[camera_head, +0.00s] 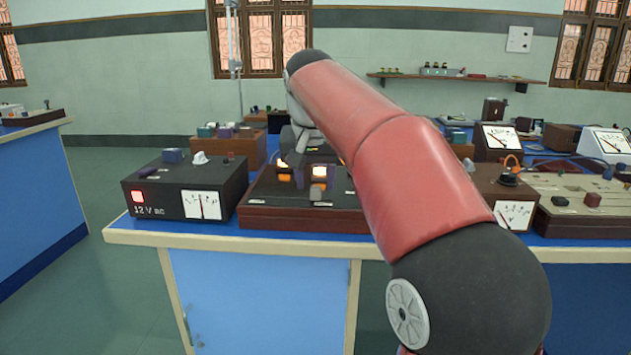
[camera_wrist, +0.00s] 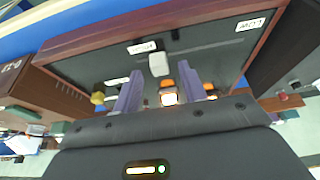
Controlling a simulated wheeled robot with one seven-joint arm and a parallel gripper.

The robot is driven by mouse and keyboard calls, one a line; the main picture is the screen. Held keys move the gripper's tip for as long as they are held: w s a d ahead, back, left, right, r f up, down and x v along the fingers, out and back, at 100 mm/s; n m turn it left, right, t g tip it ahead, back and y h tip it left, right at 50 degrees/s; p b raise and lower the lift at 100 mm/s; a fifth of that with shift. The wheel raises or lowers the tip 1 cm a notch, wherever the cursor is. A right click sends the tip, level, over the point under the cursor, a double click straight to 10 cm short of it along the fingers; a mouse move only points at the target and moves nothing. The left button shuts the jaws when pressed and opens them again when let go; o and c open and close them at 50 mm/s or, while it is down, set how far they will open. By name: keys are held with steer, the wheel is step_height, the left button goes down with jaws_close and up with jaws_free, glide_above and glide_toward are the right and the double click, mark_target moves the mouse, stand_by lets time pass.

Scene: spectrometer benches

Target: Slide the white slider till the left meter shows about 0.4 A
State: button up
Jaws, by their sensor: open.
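A dark panel in a reddish-brown wooden frame (camera_head: 290,217) sits on the near bench. Its pale, whitish slider knob (camera_head: 316,193) is near the front, and it also shows in the wrist view (camera_wrist: 158,64). My gripper (camera_head: 315,181) points down over the panel. Its two purple fingers (camera_wrist: 162,73) are apart, one on each side of the knob; I cannot tell whether they touch it. The left meter (camera_head: 202,205) is on the black 12 V box, with its needle near mid-scale; its numbers are too small to read. The slider's track is partly hidden.
Glowing lamps with orange bases (camera_wrist: 168,97) stand behind the knob, close to the fingers. A brown box with another meter (camera_head: 514,214) stands to the right, beside a beige board (camera_head: 575,205). The black box (camera_head: 160,195) stands close on the left.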

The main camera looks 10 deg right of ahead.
steer(key=p+v, duration=0.1)
steer(key=v, duration=0.5)
steer(key=shift+r, duration=0.2)
steer(key=shift+s, duration=0.1)
steer(key=s+d+f+n+t+y, duration=0.1)
steer(key=s+f+n, duration=0.2)
steer(key=s+f, duration=2)
steer(key=s, duration=0.2)
steer(key=shift+s+d+f+n, duration=0.15)
steer(key=shift+s+f+n, duration=0.15)
steer(key=shift+s+f, duration=0.1)
